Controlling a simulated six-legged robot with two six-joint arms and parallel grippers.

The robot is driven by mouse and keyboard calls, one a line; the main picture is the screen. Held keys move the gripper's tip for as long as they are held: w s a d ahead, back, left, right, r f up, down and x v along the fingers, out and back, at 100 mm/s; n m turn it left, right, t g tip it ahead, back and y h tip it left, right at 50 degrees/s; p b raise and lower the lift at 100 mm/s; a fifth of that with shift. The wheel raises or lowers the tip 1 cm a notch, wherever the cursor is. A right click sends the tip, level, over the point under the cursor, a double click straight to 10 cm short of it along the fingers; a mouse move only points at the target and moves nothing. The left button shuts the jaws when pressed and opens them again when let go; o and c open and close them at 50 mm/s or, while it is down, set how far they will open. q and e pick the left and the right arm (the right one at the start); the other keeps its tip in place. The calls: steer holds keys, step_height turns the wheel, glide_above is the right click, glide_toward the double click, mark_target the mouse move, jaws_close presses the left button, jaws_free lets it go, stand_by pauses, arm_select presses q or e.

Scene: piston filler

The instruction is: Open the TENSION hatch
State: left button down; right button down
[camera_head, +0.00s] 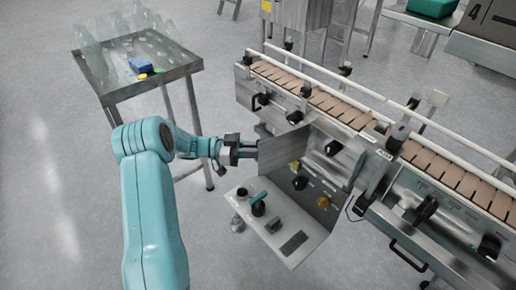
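My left arm is teal and reaches in from the bottom left. Its dark gripper (246,149) is at the left edge of an upright metal plate (284,152) beside the conveyor. At this size I cannot tell whether the fingers are shut on the plate edge or only near it. I can read no TENSION lettering, so I cannot tell for certain which panel is the TENSION hatch. The conveyor's side has black handles, one at the left (260,102) and one at the lower right (406,256). My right gripper is not in view.
A filler conveyor (335,105) with brown slats and rails runs to the lower right. A control panel with knobs (300,183) and a lower shelf-like panel (298,243) jut out in front. A metal table (150,88) with clear bottles stands at upper left. Floor at left is clear.

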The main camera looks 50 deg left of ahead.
arm_select(q)
steer(key=shift+w+a+r, duration=0.1)
steer(key=shift+w, duration=0.05)
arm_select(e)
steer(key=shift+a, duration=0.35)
arm_select(q)
steer(key=c, duration=1.3)
jaws_free()
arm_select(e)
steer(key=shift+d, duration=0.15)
arm_select(q)
steer(key=v, duration=1.6)
steer(key=shift+s, duration=0.2)
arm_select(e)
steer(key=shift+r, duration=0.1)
